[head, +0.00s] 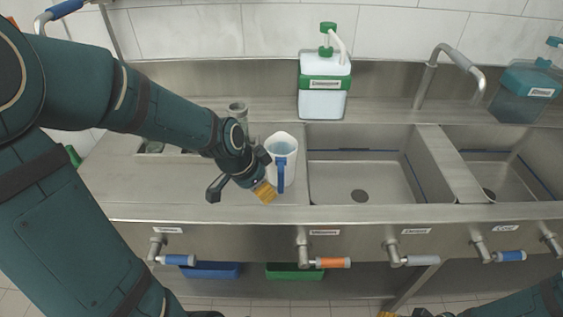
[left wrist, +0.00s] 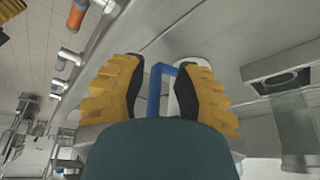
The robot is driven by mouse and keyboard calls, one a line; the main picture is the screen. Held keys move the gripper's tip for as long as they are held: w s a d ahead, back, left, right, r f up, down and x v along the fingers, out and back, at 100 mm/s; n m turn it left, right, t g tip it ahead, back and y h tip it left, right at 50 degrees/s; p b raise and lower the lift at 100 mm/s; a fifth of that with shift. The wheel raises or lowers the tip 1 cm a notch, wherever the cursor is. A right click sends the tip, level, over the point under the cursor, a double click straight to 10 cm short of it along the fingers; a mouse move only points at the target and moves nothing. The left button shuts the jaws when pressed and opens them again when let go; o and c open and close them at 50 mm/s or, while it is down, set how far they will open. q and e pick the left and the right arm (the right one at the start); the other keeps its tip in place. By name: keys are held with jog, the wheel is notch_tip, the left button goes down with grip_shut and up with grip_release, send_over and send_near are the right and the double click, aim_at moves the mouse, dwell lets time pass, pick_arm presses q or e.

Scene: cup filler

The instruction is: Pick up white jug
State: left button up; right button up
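The white jug (head: 285,145) with a blue handle (head: 281,176) stands upright on the steel counter, left of the middle sink. My left gripper (head: 265,190) is at the jug's front left, its yellow fingertip close to the handle. In the left wrist view, the two yellow fingers of my left gripper (left wrist: 160,85) are apart. The blue handle (left wrist: 154,88) shows in the gap between them, with part of the white jug beside the right finger. Contact cannot be told. Only a yellow tip of my right gripper (head: 388,314) shows at the bottom edge; its opening is hidden.
A white dispenser with a green pump (head: 325,85) stands behind the middle sink (head: 360,178). A clear glass container (head: 238,110) is behind my left gripper. A tap (head: 430,75) and a teal dispenser (head: 527,92) are at the right. Valve handles (head: 333,262) line the counter front.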

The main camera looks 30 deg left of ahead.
aim_at(281, 192)
pick_arm(q)
jog(key=w, duration=0.1)
jog(key=w+d+b, duration=0.1)
jog(key=w, duration=0.1)
jog(key=w+d, duration=0.1)
jog(key=shift+w+d+f, duration=0.1)
jog(key=shift+w+f, duration=0.25)
jog(key=shift+f, duration=0.2)
grip_shut()
